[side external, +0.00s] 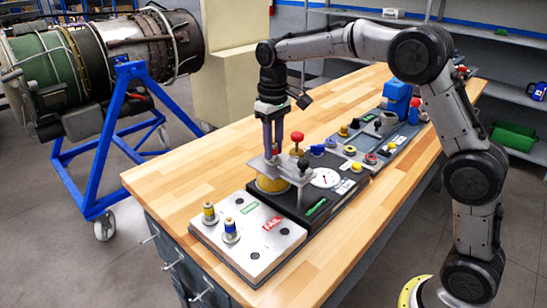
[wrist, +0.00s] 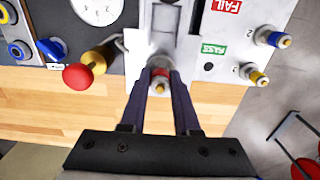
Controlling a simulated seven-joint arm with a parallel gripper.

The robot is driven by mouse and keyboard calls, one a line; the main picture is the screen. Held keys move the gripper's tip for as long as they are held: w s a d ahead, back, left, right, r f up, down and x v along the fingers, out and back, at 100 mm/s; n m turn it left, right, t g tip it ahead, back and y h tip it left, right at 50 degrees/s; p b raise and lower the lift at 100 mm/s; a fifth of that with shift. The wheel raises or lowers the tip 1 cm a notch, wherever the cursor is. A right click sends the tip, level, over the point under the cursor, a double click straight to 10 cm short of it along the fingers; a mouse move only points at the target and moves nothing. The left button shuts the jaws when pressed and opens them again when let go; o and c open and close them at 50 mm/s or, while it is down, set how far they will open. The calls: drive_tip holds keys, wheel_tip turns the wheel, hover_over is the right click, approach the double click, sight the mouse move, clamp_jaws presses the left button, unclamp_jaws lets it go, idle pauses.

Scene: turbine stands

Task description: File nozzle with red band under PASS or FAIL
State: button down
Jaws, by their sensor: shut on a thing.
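The nozzle with the red band (wrist: 160,82) is between the fingertips of my gripper (wrist: 160,75) in the wrist view, at the grey metal fixture. My gripper (side external: 274,148) points down there in the side view and is shut on the nozzle. I cannot tell whether the nozzle still touches the fixture. The light plate carries a green PASS label (wrist: 213,49) and a red FAIL label (wrist: 228,6), also seen as PASS (side external: 249,205) and FAIL (side external: 272,224) in the side view. A round gauge (side external: 325,178) is beside the fixture; its reading is too small to tell.
A yellow-banded nozzle (side external: 209,213) and a blue-banded nozzle (side external: 230,230) stand upright on the plate's left side. A red knob (side external: 297,137) stands close beside my gripper. A grey tray (side external: 392,150) with several coloured parts lies farther back. Bare wood is at left.

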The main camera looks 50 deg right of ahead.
drive_tip(key=shift+r, duration=0.8)
drive_tip(key=shift+r, duration=2.1)
drive_tip(key=shift+r, duration=0.2)
drive_tip(key=w+a+r, duration=0.2)
drive_tip(key=a+r, duration=0.3)
drive_tip(key=a, duration=0.5)
wheel_tip(320, 180, down, 15)
drive_tip(key=shift+r, duration=0.2)
drive_tip(key=shift+s+a+f, duration=0.1)
drive_tip(key=shift+s+f, duration=0.05)
drive_tip(key=shift+f, duration=1.85)
idle(1.0)
